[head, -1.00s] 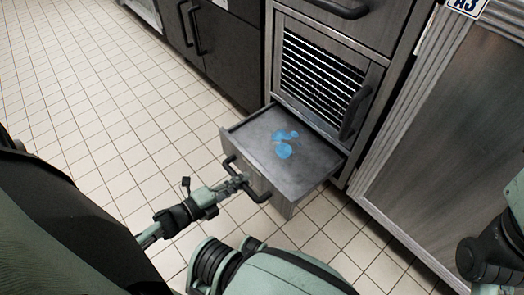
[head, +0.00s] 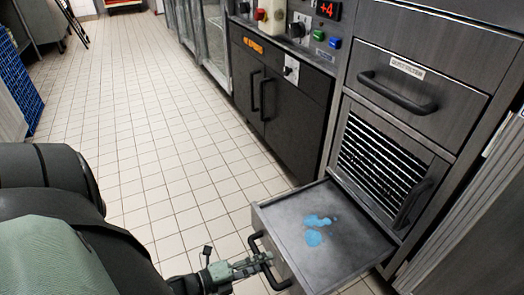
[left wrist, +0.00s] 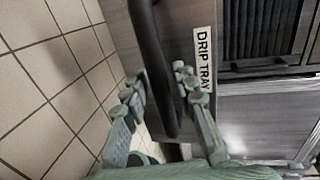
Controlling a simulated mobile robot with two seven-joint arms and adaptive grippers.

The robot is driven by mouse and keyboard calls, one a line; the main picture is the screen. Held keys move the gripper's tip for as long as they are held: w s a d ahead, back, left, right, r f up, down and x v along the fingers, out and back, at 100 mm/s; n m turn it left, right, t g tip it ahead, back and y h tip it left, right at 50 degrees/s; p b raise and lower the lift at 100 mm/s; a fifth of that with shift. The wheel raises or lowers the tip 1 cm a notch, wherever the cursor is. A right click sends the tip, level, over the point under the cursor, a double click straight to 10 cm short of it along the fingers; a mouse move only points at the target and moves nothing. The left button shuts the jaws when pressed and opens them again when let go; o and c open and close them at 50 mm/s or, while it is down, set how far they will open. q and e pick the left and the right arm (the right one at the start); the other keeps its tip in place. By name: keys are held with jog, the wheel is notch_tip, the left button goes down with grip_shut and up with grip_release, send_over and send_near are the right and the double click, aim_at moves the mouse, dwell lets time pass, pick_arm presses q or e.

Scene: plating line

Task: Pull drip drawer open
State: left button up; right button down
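The drip drawer (head: 322,262) stands out from the cabinet, with blue spill patches (head: 314,236) on its grey top surface. Its front has a black bar handle (head: 258,246). In the left wrist view the handle (left wrist: 154,62) runs between my fingers, beside a label (left wrist: 202,62) reading "DRIP TRAY". My left gripper (head: 264,261) is at the handle, and in the left wrist view its fingers (left wrist: 160,84) close on it from both sides. My right gripper is out of view.
Above the drawer are a louvered panel (head: 372,158) with a black handle and another closed drawer (head: 420,62). Dark cabinet doors (head: 275,98) and a control panel stand further left. The tiled floor (head: 170,150) in front is clear. A blue crate-like object (head: 14,82) stands at far left.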

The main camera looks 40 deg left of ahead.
pick_arm(q)
jog(key=shift+o, duration=0.4)
jog(key=v, duration=1.2)
jog(key=shift+s, duration=0.1)
